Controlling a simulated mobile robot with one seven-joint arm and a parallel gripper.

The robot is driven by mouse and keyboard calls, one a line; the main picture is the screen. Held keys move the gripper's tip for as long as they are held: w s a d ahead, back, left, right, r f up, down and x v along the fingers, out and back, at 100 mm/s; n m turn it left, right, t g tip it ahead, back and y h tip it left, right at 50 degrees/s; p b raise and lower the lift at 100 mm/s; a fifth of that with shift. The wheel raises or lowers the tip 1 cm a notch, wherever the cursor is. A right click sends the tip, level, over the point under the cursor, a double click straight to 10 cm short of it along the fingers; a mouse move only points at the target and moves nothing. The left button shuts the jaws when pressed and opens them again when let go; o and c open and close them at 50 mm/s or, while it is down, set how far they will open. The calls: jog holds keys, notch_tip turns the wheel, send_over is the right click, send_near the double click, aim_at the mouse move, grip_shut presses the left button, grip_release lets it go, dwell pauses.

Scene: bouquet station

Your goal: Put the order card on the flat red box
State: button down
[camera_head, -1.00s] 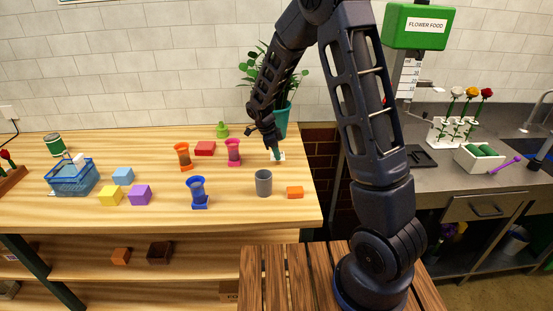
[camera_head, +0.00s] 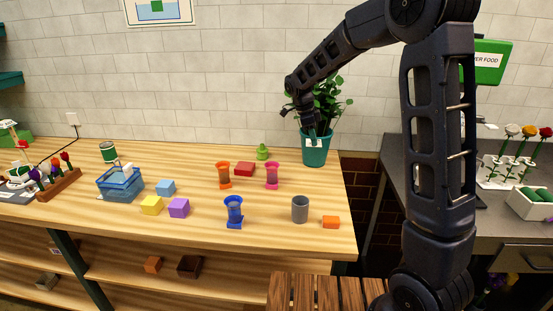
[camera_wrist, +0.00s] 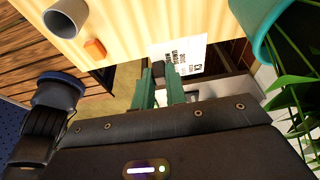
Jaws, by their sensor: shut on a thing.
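My gripper (camera_head: 311,130) is shut on the order card (camera_wrist: 192,52), a white card with dark printed text. In the head view the card (camera_head: 313,142) is small and held in the air in front of the teal pot. In the wrist view the green fingers (camera_wrist: 160,75) pinch the card's edge. The flat red box (camera_head: 244,168) lies on the wooden table, left of my gripper and lower. It stands between an orange vase and a pink vase, a little behind them. Nothing lies on its top. The red box does not show in the wrist view.
The orange vase (camera_head: 223,175) and pink vase (camera_head: 272,176) flank the box. A green pear-shaped object (camera_head: 262,152) is behind it. The teal plant pot (camera_head: 316,155) is close by my gripper.

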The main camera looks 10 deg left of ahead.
jog(key=w+a+r+n, duration=0.1)
jog(key=w+a, duration=0.2)
jog(key=a, duration=0.4)
jog(key=w+a+r+n, duration=0.1)
jog(key=w+a, duration=0.3)
jog(key=a, duration=0.4)
jog(key=n+t, duration=0.1)
jog(key=n, duration=0.1)
send_over(247, 168)
jog(key=a, duration=0.1)
jog(key=shift+n, duration=0.3)
jog(key=f, duration=1.9)
jog(key=shift+s, duration=0.35)
jog(key=c, duration=1.5)
grip_release()
jog(key=shift+f, duration=0.15)
jog(key=shift+o, duration=0.3)
